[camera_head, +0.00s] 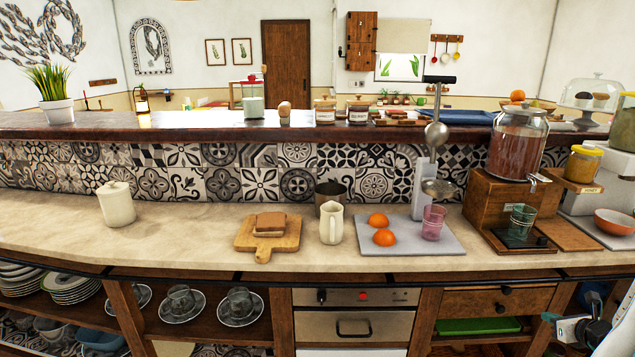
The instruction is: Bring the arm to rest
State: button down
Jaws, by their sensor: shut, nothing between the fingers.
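My gripper (566,326) shows at the lower right edge, in front of the lower shelving and below the counter's front edge. It is small in the picture and partly cut off with my arm. It is shut and holds nothing. It appears apart from the counter and from the objects on it.
The pale counter (190,238) holds a cutting board (258,246) with a sandwich, a white jug (331,223), a grey tray (403,243) with two oranges, and a wooden juice dispenser stand (490,198). Glass cups and saucers (240,306) stand on the shelf below.

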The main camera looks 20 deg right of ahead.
jog(key=w+a+r+n+g+y, duration=0.15)
jog(key=a+r+n+y, duration=0.25)
jog(key=a+r+n, duration=0.45)
jog(key=a+r+n+g+y, duration=0.3)
jog(key=a+n, duration=0.2)
jog(key=a, duration=0.7)
jog(key=w+a+r+n+g+y, duration=0.15)
jog(key=a+r+n+y, duration=0.35)
jog(key=a, duration=0.6)
jog(key=s+a+r+n+g+h, duration=0.2)
jog(key=s+a+r+n+h, duration=0.2)
jog(key=s+a+r+n, duration=0.3)
jog(key=s+a+r+n+g+h, duration=0.2)
jog(key=s+a+r+n+h, duration=0.2)
jog(key=s+a+r+n, duration=0.4)
jog(key=shift+a+r+n+h, duration=0.4)
jog(key=shift+a+r+n, duration=0.75)
jog(key=shift+a+n, duration=1.8)
jog(key=shift+s+a+m, duration=0.1)
jog(key=shift+a+m, duration=0.25)
jog(key=shift+m, duration=0.05)
